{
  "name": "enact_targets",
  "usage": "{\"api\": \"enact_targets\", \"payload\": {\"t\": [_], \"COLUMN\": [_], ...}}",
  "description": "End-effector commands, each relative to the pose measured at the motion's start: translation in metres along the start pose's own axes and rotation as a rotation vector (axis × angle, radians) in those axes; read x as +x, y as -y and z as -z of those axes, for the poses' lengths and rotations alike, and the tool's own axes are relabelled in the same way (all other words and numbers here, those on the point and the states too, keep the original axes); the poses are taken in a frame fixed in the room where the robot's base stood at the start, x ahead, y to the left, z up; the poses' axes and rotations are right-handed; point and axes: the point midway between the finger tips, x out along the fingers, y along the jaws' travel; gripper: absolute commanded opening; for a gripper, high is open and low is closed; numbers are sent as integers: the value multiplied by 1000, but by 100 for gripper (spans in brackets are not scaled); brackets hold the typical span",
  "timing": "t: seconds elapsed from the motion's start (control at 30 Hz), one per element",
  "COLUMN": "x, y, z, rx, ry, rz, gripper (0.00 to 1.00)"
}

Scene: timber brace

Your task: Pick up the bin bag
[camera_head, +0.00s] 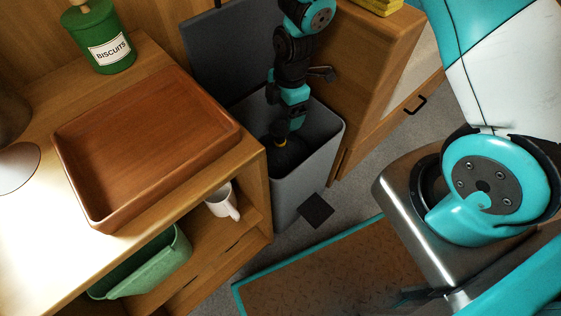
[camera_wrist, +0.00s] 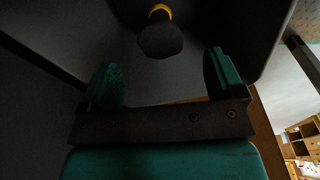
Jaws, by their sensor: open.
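The bin bag (camera_head: 290,157) is black, with a yellow tie, and sits down inside a grey bin (camera_head: 322,165) whose lid stands open. In the wrist view the bag's dark rounded top (camera_wrist: 160,41) and yellow band show just beyond my fingertips, roughly centred between them. My gripper (camera_wrist: 163,75) is open, its two teal fingers apart with nothing between them. In the head view my arm reaches down into the bin, and the fingertips are hard to make out against the dark bag. Much of the bag is hidden by the bin's walls.
The bin stands between a wooden shelf unit with a brown tray (camera_head: 150,150) on top and a wooden cabinet (camera_head: 355,85). A white mug (camera_head: 222,202) and green basket (camera_head: 150,265) are on the lower shelf. A biscuit tin (camera_head: 105,40) stands behind the tray.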

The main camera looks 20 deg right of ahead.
Motion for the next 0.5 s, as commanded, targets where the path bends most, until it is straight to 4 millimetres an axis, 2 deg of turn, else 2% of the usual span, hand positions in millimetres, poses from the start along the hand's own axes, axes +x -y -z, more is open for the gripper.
{"api": "enact_targets", "payload": {"t": [0.03, 0.1, 0.37, 0.5], "x": [16, 26, 41, 59], "y": [1, 0, 0, 1], "z": [0, 0, 0, 1], "rx": [0, 0, 0, 0], "ry": [0, 0, 0, 0], "rz": [2, 2, -1, 1], "gripper": [88, 88, 88, 88]}}
